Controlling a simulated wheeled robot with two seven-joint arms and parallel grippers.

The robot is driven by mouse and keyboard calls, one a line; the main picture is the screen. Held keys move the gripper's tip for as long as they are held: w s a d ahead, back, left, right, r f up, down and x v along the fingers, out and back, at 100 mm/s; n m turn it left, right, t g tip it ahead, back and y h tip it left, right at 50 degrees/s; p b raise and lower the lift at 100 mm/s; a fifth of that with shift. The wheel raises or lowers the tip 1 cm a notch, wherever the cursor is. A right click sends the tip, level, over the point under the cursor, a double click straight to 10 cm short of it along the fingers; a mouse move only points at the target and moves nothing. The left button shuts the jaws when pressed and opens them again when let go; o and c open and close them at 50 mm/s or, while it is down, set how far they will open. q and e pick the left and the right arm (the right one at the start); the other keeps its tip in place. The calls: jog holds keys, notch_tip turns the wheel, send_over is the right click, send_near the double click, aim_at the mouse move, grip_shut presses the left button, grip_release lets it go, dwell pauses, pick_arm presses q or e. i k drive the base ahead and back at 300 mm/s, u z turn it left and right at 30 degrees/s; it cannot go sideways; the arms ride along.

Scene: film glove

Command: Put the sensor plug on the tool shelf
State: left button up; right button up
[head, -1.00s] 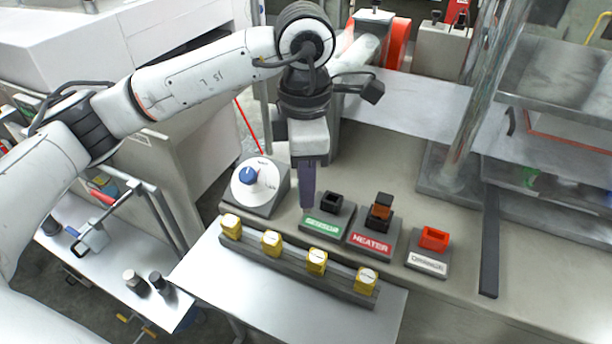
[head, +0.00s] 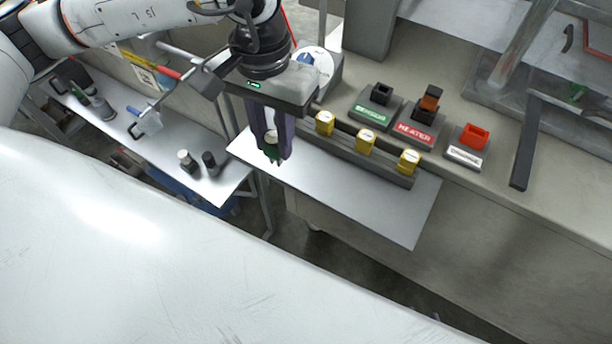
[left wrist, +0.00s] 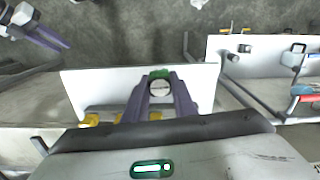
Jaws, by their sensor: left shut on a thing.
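My left gripper (head: 271,150) is shut on the sensor plug (head: 272,156), a small piece with green at its lower end. It is held over the left end of the pale front shelf (head: 400,218). In the left wrist view the plug shows as a green piece (left wrist: 159,74) with a round grey face between the purple fingers. A side table (head: 222,182) at left bears several tools; I cannot tell which surface is the tool shelf. My right gripper (left wrist: 50,36) shows only in the left wrist view's top left corner; its opening is unclear.
The sensor socket (head: 380,94) is black and looks empty. The heater socket holds an orange-brown plug (head: 430,98); a red socket (head: 474,136) stands right of it. Yellow blocks (head: 366,141) line a rail.

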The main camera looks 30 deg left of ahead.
aim_at(320, 181)
jog(key=u, duration=1.15)
jog(key=k, duration=0.65)
jog(key=z, duration=1.2)
jog(key=i, duration=0.5)
